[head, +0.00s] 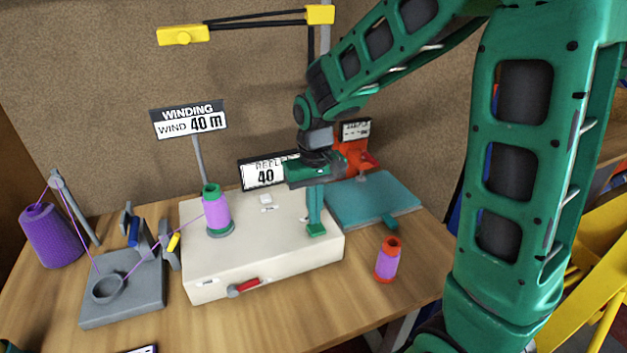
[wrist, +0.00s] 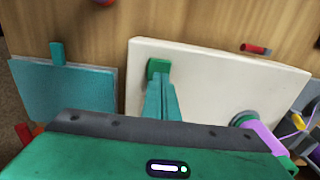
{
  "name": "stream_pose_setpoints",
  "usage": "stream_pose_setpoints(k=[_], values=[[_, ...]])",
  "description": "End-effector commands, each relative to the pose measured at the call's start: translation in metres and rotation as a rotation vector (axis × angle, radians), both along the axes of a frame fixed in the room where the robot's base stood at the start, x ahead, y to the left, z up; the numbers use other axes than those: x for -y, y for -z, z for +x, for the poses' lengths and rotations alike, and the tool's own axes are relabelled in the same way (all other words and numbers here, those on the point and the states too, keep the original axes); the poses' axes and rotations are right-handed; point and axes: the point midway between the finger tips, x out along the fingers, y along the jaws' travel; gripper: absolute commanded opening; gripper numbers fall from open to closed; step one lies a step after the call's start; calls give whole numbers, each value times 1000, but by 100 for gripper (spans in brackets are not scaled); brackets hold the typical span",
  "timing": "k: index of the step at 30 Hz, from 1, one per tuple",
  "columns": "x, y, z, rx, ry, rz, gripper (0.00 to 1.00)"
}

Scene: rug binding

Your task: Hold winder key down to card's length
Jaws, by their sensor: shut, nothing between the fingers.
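The cream winder box (head: 240,262) stands on the table with a spool of purple yarn (head: 216,210) upright on its left part. A green key (head: 317,231) is on the box's top near its right end; it also shows in the wrist view (wrist: 159,66). My gripper (head: 315,222) is shut and empty, pointing down, its fingertips at the key. They seem to touch it, but the key's travel cannot be told. A card (head: 188,120) on a post reads "WINDING, WIND 40 m". A display (head: 264,175) behind the box shows 40, its right side hidden by my gripper.
Purple yarn runs from a cone (head: 50,236) through a grey guide stand (head: 122,288) to the spool. A red-handled lever (head: 244,287) is on the box's front. A teal pad (head: 372,200) and an orange-ended purple spool (head: 387,260) are at right. A yellow lamp (head: 183,35) hangs above.

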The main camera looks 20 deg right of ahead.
Motion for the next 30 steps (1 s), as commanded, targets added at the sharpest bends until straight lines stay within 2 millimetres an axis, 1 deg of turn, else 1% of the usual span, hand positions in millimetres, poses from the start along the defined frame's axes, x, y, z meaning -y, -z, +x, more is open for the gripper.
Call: stream_pose_setpoints(k=[1,6,12,15,18,21,30], values=[[0,-15,0,14,1,1,0],[1,-53,-1,18,4,0,0],[2,-90,-2,17,5,0,0],[2,-102,-2,16,5,-1,0],[2,-110,-3,16,5,-1,0],[2,-113,-3,14,5,-1,0],[2,-114,-3,14,5,-1,0]])
